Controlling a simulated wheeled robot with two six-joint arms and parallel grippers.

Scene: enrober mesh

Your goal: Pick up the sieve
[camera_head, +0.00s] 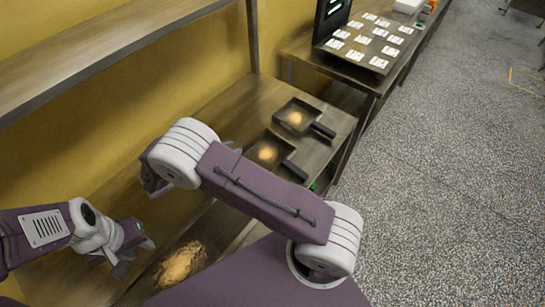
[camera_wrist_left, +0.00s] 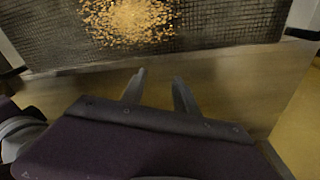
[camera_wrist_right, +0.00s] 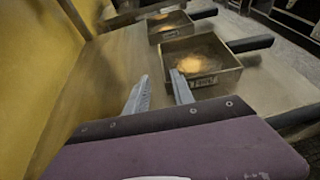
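A dark wire mesh with golden crumbs heaped on it spans the top of the left wrist view, its bare mesh (camera_wrist_left: 225,25) ahead of my left gripper (camera_wrist_left: 158,78). The crumb heap (camera_head: 180,264) shows in the head view too. My left gripper is open and empty, apart from the mesh. Square, dark-handled pans, the nearer one (camera_head: 251,150) and the farther one (camera_head: 282,110), hold golden powder; they also show in the right wrist view, nearer (camera_wrist_right: 205,78) and farther (camera_wrist_right: 160,34). I cannot tell which is the sieve. My right gripper (camera_wrist_right: 158,85) is open and empty, short of the nearer pan.
The wooden bench (camera_head: 225,112) runs along a yellow wall, with bare wood left of the pans. A shelf (camera_head: 75,52) hangs above its left part. Another table (camera_head: 385,78) at the back holds a tray of white cards and a dark screen (camera_head: 330,18). Speckled floor is clear at right.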

